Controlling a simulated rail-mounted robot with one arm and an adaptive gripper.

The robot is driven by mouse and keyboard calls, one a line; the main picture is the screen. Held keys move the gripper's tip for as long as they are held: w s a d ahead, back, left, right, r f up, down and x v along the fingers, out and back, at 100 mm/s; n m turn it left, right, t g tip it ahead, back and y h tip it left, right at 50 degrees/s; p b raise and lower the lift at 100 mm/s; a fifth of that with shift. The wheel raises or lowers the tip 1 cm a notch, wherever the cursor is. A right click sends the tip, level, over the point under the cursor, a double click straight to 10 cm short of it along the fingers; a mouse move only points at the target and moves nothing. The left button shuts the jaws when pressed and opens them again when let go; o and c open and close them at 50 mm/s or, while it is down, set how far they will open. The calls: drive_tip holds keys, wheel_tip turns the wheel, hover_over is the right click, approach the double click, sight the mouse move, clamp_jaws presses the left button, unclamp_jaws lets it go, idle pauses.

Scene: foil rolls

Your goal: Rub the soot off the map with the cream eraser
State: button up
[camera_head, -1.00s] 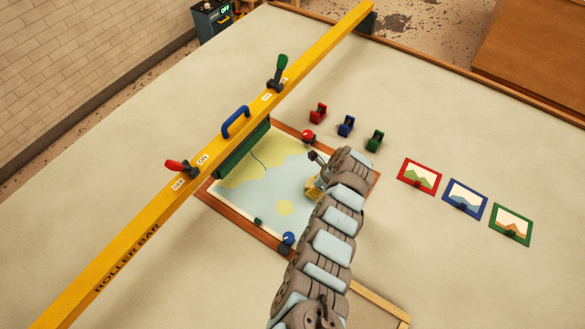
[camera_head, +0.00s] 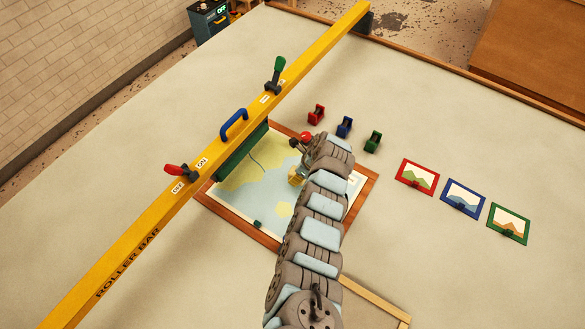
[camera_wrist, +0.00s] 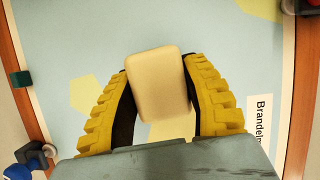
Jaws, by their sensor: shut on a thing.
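The cream eraser (camera_wrist: 158,84) is a rounded block held between the yellow ribbed fingers of my gripper (camera_wrist: 160,95). The map (camera_head: 255,180) is pale blue with yellow patches and lies flat in a reddish-brown frame. I cannot tell whether the eraser touches it. No dark soot shows on the visible map, including in the wrist view (camera_wrist: 75,45). My arm hides the map's lower right part in the head view.
A yellow roller bar (camera_head: 200,165) with red and green levers crosses the map's upper left edge. Red, blue and green holders (camera_head: 344,127) and framed pictures (camera_head: 465,199) stand to the right. A green block (camera_wrist: 20,78) and a blue knob (camera_wrist: 30,155) sit at the map's border.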

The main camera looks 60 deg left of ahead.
drive_tip(key=shift+s+r+p, duration=0.1)
drive_tip(key=shift+r+p, duration=1.95)
drive_tip(key=shift+r, duration=0.55)
